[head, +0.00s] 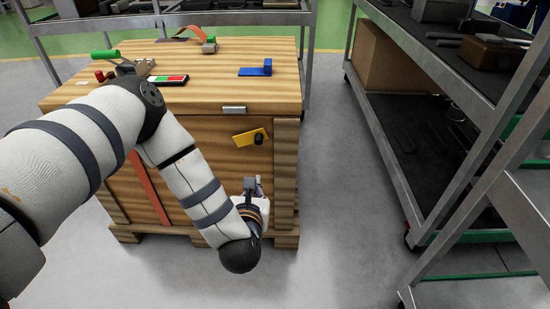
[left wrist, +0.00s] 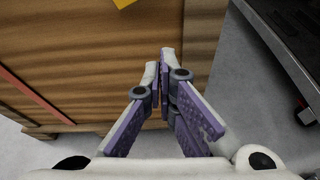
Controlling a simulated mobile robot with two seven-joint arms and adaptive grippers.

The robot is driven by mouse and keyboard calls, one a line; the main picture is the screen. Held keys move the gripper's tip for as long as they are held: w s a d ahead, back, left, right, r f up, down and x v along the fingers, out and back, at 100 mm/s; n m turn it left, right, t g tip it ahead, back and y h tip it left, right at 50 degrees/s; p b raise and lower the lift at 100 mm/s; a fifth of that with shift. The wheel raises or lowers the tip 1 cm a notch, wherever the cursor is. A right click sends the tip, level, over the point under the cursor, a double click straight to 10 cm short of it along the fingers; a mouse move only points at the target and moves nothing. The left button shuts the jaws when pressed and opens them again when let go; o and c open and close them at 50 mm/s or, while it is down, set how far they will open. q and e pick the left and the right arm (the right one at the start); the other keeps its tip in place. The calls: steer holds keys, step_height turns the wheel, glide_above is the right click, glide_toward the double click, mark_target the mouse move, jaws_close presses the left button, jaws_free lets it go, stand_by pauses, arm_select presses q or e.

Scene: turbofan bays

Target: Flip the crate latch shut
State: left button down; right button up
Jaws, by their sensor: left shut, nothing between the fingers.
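The wooden crate (head: 193,145) stands on a low base in the middle of the head view. On its front face, at the upper right, is the yellow latch (head: 246,138) with a dark round knob, slightly tilted. A grey catch plate (head: 234,109) sits above it at the lid's edge. Only a yellow corner of the latch (left wrist: 123,3) shows at the top of the left wrist view. My left gripper (head: 252,182) is below the latch, in front of the crate's lower right front. In the left wrist view its fingers (left wrist: 160,65) are closed together and empty. My right gripper is not in view.
On the lid lie a blue block (head: 256,69), a red-and-green strip (head: 168,79) and a green-handled tool (head: 105,54). An orange strap (head: 147,187) runs down the front. A metal rack (head: 420,150) stands to the right, with bare floor between.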

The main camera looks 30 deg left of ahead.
mark_target(250, 141)
arm_select(q)
steer(key=a+b+x, duration=0.1)
steer(key=b+x, duration=0.1)
steer(key=x, duration=0.8)
steer(key=shift+n, duration=0.3)
steer(key=r, duration=0.2)
steer(key=r+p, duration=0.1)
steer(key=r, duration=0.1)
steer(key=shift+w+d+r+p, duration=0.1)
steer(key=shift+d+r+p, duration=0.1)
steer(key=shift+r+p, duration=0.1)
steer(key=shift+f, duration=0.1)
